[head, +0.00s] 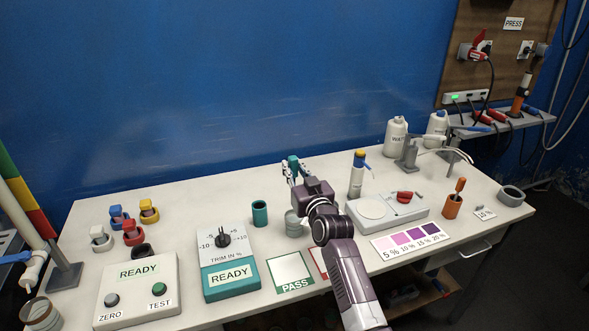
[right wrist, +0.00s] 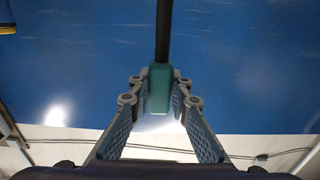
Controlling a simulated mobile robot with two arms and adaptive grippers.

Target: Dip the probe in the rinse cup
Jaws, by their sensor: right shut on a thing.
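My right gripper (head: 294,170) is shut on the probe, which has a teal grip (right wrist: 159,88) and a dark rod (right wrist: 163,30). In the head view the teal grip (head: 292,160) shows between the fingers, above the back middle of the table; the rod's tip is hidden there. A pale grey-green cup (head: 293,226) stands below and in front of the gripper, partly covered by my right wrist. A teal cup (head: 260,213) stands to its left. I cannot tell for certain which one is the rinse cup. My left gripper is not in view.
The trim box (head: 229,280) and READY box (head: 138,290) stand left on the white table (head: 190,207). The PASS card (head: 290,270) lies in front.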

